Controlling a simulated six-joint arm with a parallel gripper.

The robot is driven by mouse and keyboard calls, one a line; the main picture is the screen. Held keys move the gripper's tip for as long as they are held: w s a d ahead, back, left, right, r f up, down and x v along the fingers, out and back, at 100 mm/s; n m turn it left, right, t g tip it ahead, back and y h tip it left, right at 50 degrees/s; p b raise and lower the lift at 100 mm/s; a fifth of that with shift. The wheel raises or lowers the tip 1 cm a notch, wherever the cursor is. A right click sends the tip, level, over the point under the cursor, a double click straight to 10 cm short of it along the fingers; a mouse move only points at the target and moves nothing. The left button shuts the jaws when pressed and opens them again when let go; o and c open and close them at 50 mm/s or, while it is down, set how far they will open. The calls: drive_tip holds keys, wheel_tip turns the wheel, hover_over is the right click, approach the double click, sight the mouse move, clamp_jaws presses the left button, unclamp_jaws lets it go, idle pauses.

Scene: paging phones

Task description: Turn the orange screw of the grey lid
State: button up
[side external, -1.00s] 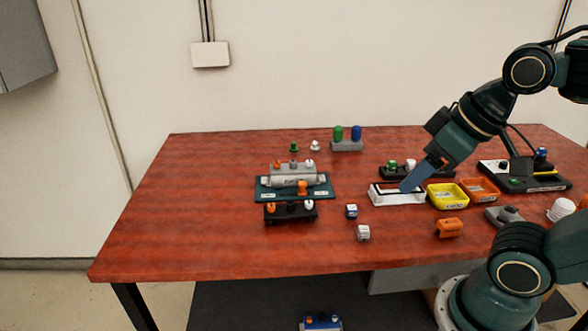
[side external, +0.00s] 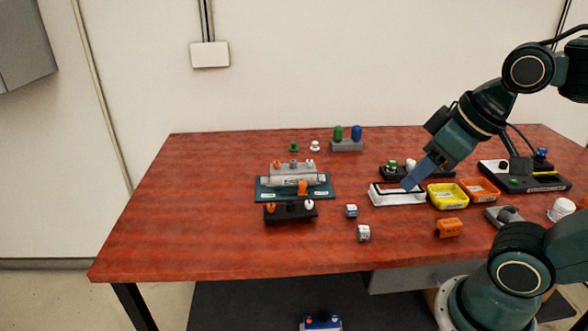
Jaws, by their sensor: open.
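A grey piece with a light cylindrical body (side external: 293,181) lies on a dark green mat (side external: 264,195) left of centre; it may be the grey lid, but it is too small to be sure. An orange knob (side external: 302,188) stands at its front right. Behind it a grey rack (side external: 294,168) holds small pieces, including an orange one (side external: 278,165). I cannot tell which orange piece is the lid's screw. My gripper (side external: 407,186) is open, well to the right of the mat, pointing down-left at a white tray (side external: 385,201). The gap between its fingers is not visible.
A black rack (side external: 291,218) with orange, black and white knobs stands before the mat. Small cubes (side external: 351,210) (side external: 363,233), an orange block (side external: 449,228), and yellow (side external: 446,205) and orange (side external: 496,194) bins are to its right. The table's left side is clear.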

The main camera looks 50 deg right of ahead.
drive_tip(key=w+d+r+n+g, duration=0.1)
drive_tip(key=w+r+n, duration=0.2)
drive_tip(key=w+r, duration=0.6)
drive_tip(key=n+g, duration=0.5)
drive_tip(key=n, duration=0.4)
hover_over(277, 162)
wheel_tip(277, 162, down, 14)
drive_tip(key=f, duration=0.1)
drive_tip(key=shift+w+d+f, duration=0.1)
drive_tip(key=shift+w, duration=0.05)
drive_tip(key=shift+f, duration=0.15)
drive_tip(key=shift+f, duration=6.75)
clamp_jaws()
